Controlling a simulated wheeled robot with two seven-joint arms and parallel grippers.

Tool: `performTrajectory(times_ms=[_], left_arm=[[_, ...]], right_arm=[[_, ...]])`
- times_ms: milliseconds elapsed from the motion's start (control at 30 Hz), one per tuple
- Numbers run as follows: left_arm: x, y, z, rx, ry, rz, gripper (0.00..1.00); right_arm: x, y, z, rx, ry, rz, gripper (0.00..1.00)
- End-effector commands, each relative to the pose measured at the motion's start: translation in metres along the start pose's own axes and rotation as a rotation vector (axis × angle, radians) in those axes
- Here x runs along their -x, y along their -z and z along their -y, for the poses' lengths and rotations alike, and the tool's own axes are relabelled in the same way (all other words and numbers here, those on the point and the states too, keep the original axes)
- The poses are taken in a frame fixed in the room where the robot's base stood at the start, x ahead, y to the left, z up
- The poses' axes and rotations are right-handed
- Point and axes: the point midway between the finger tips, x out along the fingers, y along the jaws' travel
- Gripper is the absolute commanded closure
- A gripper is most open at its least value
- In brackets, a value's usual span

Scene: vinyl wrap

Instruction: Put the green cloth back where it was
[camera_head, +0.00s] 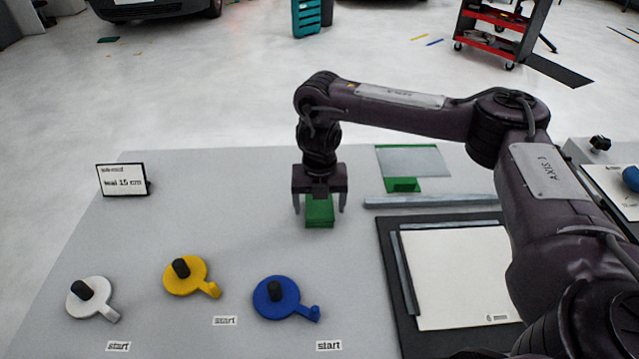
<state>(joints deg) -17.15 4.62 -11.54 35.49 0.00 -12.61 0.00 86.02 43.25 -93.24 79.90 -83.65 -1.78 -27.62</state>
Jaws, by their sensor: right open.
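A folded green cloth (319,213) lies on the grey table near its middle. My right gripper (320,208) points straight down over it, open, with one finger on each side of the cloth. I cannot tell whether the fingers touch it. A second green piece (403,185) shows at the back right, partly under or next to a pale sheet with a green edge (411,161). My left gripper is not in view.
White (88,298), yellow (187,276) and blue (277,297) round tools with black knobs lie at the front left, near "start" labels. A small sign (123,180) stands at the left. A dark board with a white sheet (455,278) lies at the right, behind it a grey strip (430,201).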

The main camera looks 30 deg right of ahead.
Motion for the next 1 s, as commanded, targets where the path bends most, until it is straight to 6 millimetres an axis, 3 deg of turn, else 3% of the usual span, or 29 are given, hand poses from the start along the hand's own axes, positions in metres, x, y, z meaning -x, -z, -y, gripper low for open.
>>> performTrajectory(times_ms=[33,300,500,700,1000], left_arm=[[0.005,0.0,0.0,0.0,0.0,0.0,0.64],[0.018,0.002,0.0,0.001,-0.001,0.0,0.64],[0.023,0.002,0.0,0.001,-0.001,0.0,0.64],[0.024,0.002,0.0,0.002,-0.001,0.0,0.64],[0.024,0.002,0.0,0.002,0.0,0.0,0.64]], right_arm=[[0.014,-0.001,-0.001,0.001,-0.002,0.005,0.2],[0.071,-0.001,0.0,0.0,-0.001,0.006,0.2],[0.099,0.0,-0.001,0.001,0.0,0.003,0.2],[0.109,0.0,0.0,-0.001,0.0,0.001,0.2],[0.109,0.0,0.0,-0.001,0.0,0.0,0.2]])
